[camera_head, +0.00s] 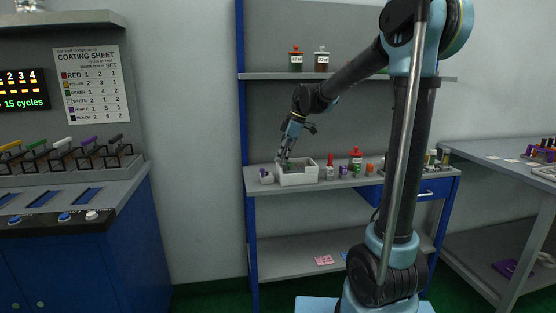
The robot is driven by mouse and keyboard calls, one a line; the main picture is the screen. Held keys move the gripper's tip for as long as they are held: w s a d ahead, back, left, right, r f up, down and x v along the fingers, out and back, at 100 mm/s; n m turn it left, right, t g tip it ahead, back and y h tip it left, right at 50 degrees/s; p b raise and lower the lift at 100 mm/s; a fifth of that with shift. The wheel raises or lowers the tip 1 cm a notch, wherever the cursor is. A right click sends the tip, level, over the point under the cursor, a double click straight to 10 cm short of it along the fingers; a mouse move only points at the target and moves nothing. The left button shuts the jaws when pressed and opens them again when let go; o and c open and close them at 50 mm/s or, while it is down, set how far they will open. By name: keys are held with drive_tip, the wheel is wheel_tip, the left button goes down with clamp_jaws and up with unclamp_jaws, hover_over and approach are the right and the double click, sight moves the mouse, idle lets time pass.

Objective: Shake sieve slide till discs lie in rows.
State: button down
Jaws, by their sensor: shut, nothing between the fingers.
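My gripper (284,157) points down at the left back edge of a white open box (298,178) on the shelf unit's middle shelf. Its fingers are small in this view and look empty. I cannot tell whether the fingertips are inside the box, touching it or behind it. Something small and dark green shows inside the box, too small to make out. I cannot pick out a sieve slide or discs with certainty.
A blue cabinet (70,260) with coloured-handled racks is at left. A grey table (500,170) is at right.

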sight(292, 169)
drive_tip(key=shift+w+d, duration=0.3)
drive_tip(key=shift+d, duration=0.65)
drive_tip(key=shift+w+d, duration=0.25)
drive_tip(key=shift+d, duration=0.7)
drive_tip(key=shift+s+a+r, duration=0.1)
drive_tip(key=shift+a, duration=0.45)
drive_tip(key=a, duration=0.2)
drive_tip(key=shift+s+a+r, duration=0.15)
drive_tip(key=shift+a, duration=0.25)
drive_tip(key=v, duration=1)
drive_tip(key=shift+s, duration=0.1)
